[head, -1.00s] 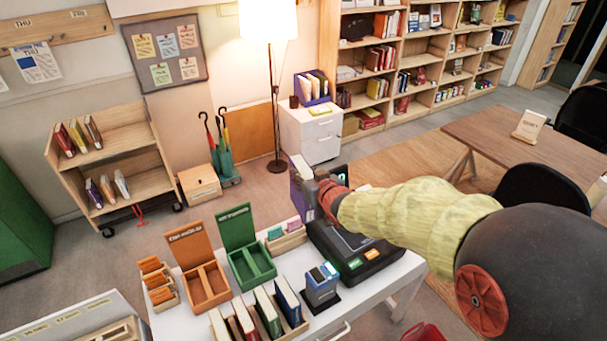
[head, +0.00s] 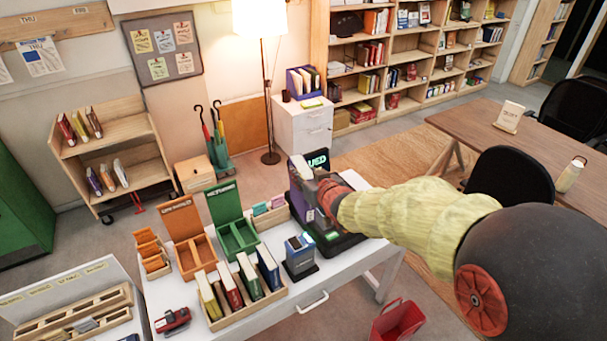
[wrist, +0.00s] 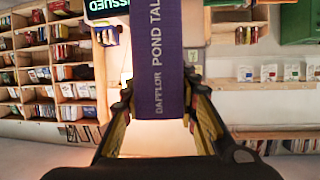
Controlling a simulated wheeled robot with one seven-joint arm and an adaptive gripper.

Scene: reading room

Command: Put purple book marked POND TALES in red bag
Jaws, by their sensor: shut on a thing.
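The purple book (head: 297,196) stands upright in my gripper (head: 322,194), at the left side of the black desk terminal. In the wrist view the purple book (wrist: 158,75) shows its spine, reading "DAFFLOR" and "POND TAL", with the rest cut off. My gripper's fingers (wrist: 158,112) are shut on it from both sides. I cannot tell whether the book touches the terminal. The red bag (head: 398,322) is open at the top, beyond the desk's right front edge, cut off by the bottom of the picture.
The white desk (head: 345,272) carries the black terminal (head: 340,242), a small blue-screened device (head: 300,254), a wooden tray of books (head: 243,308) and orange and green boxes. A black chair (head: 512,180) and a wooden table (head: 470,132) stand at the right.

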